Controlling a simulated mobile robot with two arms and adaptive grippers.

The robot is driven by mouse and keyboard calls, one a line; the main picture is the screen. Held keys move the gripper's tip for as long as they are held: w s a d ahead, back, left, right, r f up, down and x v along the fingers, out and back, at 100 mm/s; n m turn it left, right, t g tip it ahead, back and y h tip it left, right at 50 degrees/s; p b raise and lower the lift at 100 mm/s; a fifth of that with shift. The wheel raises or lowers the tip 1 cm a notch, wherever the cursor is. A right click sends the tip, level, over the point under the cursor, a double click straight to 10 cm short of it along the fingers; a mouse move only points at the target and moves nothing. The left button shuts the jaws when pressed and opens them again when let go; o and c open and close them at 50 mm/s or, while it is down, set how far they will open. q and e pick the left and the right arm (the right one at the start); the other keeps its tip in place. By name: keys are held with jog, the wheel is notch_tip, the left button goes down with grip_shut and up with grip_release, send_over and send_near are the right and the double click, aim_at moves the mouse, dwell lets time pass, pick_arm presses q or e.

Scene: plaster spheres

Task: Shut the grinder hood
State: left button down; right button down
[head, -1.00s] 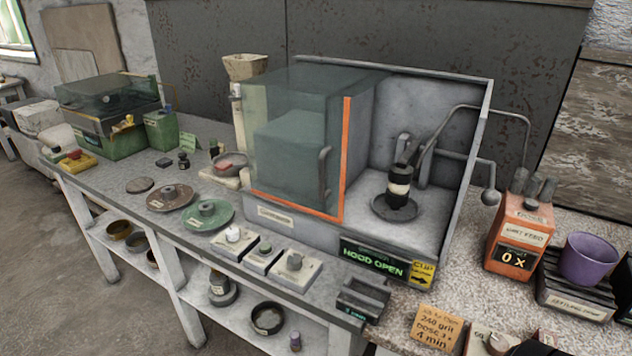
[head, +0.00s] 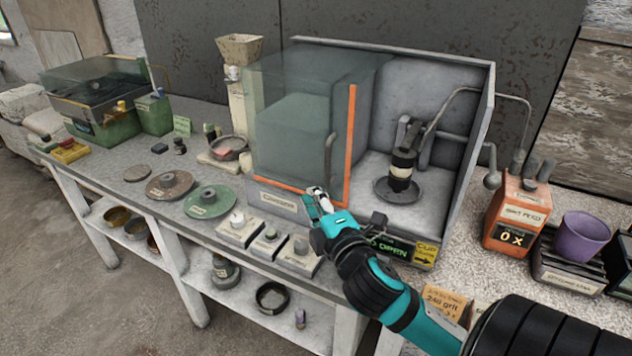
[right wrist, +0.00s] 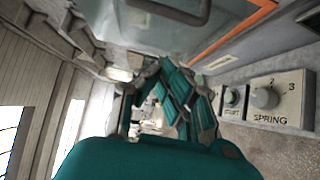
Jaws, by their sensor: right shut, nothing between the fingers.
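The grinder hood (head: 295,130) is a clear greenish box with an orange edge, standing over the left part of the grinder (head: 440,215). Its right side is open, with the spindle (head: 402,170) exposed. A vertical handle (head: 331,160) is on the hood's front. The green display is partly covered by my right arm and reads "OPEN". My right gripper (head: 318,200) is shut and empty, in front of the hood's lower orange edge and below the handle. In the right wrist view the fingers (right wrist: 170,95) show below the handle (right wrist: 170,10). My left gripper is not in view.
Control blocks with knobs (head: 268,241) stand at the bench's front edge, close under my right gripper. An orange feed unit (head: 515,215) and a purple cup (head: 580,238) stand at the right. Grinding discs (head: 209,202) lie to the left.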

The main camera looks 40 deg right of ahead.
jog(key=p+x, duration=0.2)
jog(key=x, duration=0.8)
jog(key=s+d, duration=0.1)
jog(key=s+d+p, duration=0.1)
jog(key=s, duration=0.1)
jog(key=shift+s, duration=0.3)
